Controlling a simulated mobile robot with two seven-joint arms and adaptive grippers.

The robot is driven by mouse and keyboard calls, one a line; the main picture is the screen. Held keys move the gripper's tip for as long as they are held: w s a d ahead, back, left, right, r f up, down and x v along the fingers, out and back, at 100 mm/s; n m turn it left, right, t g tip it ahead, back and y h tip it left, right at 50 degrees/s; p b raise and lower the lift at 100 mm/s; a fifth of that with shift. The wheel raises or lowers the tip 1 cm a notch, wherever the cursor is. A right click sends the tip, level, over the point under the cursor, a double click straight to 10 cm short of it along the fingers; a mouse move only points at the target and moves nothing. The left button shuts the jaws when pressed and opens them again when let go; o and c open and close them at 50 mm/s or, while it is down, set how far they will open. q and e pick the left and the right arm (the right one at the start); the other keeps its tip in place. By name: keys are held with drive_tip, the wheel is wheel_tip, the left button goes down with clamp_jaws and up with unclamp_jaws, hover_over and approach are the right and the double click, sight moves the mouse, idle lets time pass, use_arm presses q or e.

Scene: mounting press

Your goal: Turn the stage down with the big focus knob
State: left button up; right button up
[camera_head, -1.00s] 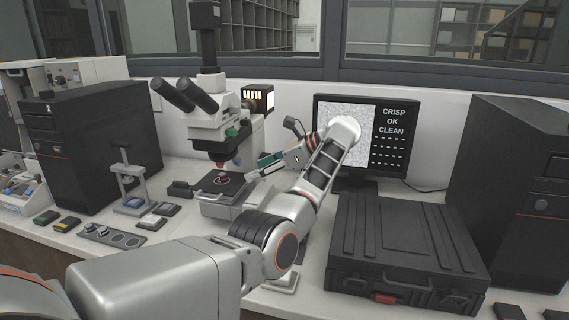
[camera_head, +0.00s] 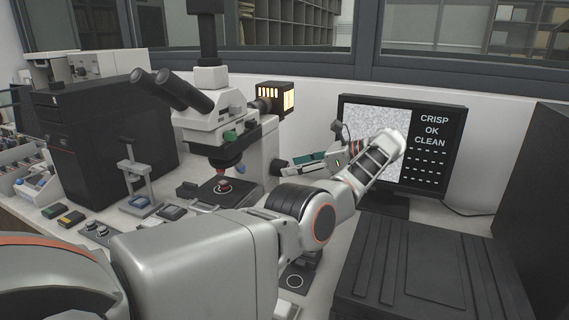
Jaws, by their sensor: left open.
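The microscope (camera_head: 262,140) stands left of centre, with its dark stage (camera_head: 205,196) low under the objectives. A small round sample with a red part (camera_head: 223,186) sits on the stage. The big focus knob is not clearly visible; the microscope's lower right side is partly hidden by my arm and gripper. My left gripper (camera_head: 282,168) is open and points left at the right side of the microscope stand. Its fingertips are close to the stand; I cannot tell whether they touch anything. My right gripper is not in view.
A monitor (camera_head: 440,130) behind my wrist shows a grey speckled picture and the words CRISP, OK, CLEAN. A large black case (camera_head: 435,270) fills the right front. A black cabinet (camera_head: 105,135) and a small press stand (camera_head: 133,180) are on the left.

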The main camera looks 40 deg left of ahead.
sight(280, 168)
use_arm(q)
drive_tip(key=p+x, duration=0.1)
drive_tip(key=x, duration=0.3)
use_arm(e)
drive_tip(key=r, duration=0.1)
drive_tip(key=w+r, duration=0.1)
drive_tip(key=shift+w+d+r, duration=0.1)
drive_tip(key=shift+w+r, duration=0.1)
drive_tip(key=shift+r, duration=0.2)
